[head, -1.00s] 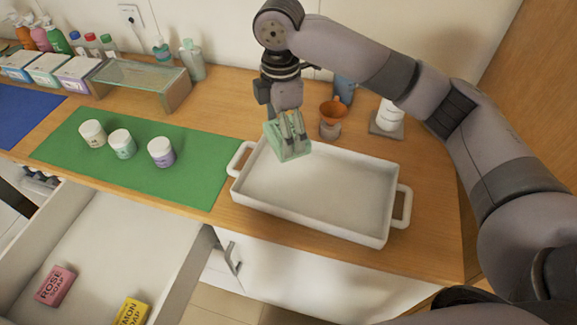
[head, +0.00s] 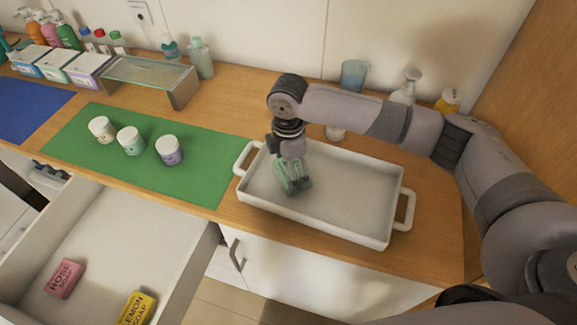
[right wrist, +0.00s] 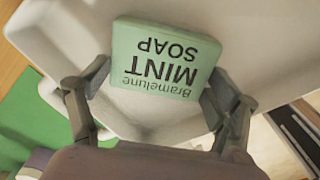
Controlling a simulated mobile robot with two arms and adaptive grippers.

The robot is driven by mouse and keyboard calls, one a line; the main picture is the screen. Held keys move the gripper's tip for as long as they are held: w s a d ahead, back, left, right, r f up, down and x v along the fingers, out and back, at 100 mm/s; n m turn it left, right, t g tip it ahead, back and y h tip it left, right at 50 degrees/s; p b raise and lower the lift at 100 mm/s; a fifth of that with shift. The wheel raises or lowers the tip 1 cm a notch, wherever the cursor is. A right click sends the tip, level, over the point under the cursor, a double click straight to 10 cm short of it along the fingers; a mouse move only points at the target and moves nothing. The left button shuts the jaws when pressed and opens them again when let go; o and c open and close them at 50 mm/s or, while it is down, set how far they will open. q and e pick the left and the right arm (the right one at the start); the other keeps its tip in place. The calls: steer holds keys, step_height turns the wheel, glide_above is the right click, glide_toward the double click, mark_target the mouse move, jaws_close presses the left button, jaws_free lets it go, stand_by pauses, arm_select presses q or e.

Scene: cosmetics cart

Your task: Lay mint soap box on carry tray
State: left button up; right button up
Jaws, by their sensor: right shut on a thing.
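The carry tray (head: 345,200) is a white rectangular tray with two end handles on the wooden counter. My right gripper (head: 295,186) is inside its left part, low over the tray floor. It is shut on the green mint soap box (head: 281,181), mostly hidden by the fingers in the head view. In the right wrist view the mint soap box (right wrist: 160,58) shows its printed face, upside down, between the two fingers (right wrist: 158,98), with the tray (right wrist: 240,40) behind it. I cannot tell whether the box touches the tray floor. My left gripper is not in view.
Three small jars (head: 131,141) stand on a green mat (head: 200,182) left of the tray. An open drawer (head: 120,225) below holds a pink rose soap (head: 64,278) and a yellow lemon soap (head: 136,308). A glass-topped stand (head: 150,76) and bottles are at the back.

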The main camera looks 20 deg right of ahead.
steer(key=shift+f, duration=0.1)
steer(key=o, duration=1.2)
steer(key=shift+c, duration=0.2)
steer(key=shift+r, duration=0.6)
step_height(320, 180, up, 11)
steer(key=b, duration=0.2)
